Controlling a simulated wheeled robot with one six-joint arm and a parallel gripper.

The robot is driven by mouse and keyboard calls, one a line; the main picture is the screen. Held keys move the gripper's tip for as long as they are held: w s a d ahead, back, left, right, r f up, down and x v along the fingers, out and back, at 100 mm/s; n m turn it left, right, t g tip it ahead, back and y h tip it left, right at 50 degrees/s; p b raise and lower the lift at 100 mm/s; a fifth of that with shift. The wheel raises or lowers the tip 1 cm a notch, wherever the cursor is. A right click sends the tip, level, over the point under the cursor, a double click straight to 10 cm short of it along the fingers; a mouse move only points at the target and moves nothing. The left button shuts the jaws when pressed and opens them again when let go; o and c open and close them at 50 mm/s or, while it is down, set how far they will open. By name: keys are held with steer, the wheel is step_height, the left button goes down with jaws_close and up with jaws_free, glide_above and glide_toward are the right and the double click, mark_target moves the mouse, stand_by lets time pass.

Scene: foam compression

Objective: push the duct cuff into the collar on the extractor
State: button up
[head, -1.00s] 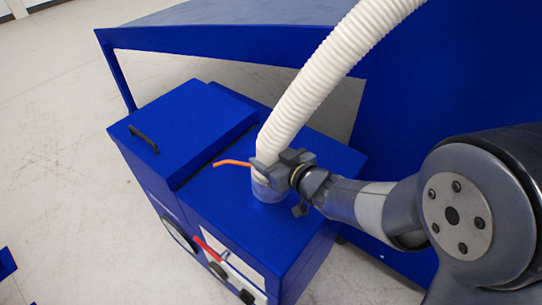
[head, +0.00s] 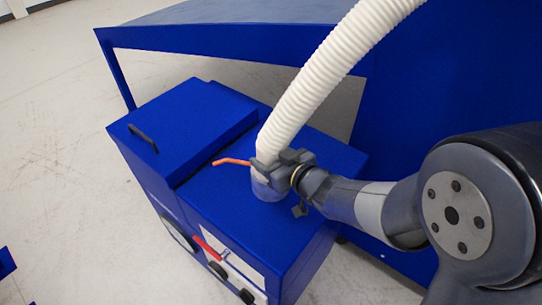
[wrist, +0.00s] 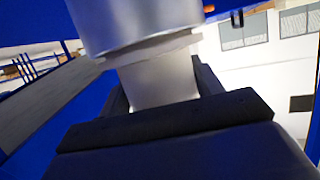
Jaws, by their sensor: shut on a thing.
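The white ribbed duct (head: 315,88) comes down from the upper right to the top of the blue extractor (head: 215,213). My gripper (head: 268,172) is shut on the duct cuff at the duct's lower end. The cuff (wrist: 163,82) shows pale between the dark fingers in the wrist view. The cuff's lower end is at the collar. How deep it sits inside cannot be told, as the gripper hides part of it.
An orange curved piece (head: 232,162) sticks out left of the gripper. A raised blue lid with a black handle (head: 144,138) is on the extractor's left. A large blue table-like frame (head: 230,45) stands behind.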

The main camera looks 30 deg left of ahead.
steer(key=o, duration=1.2)
steer(key=shift+d, duration=0.15)
steer(key=p+v, duration=0.1)
steer(key=v, duration=0.9)
steer(key=shift+s+d+r, duration=0.1)
steer(key=shift+s+d, duration=0.05)
steer(key=shift+d, duration=0.15)
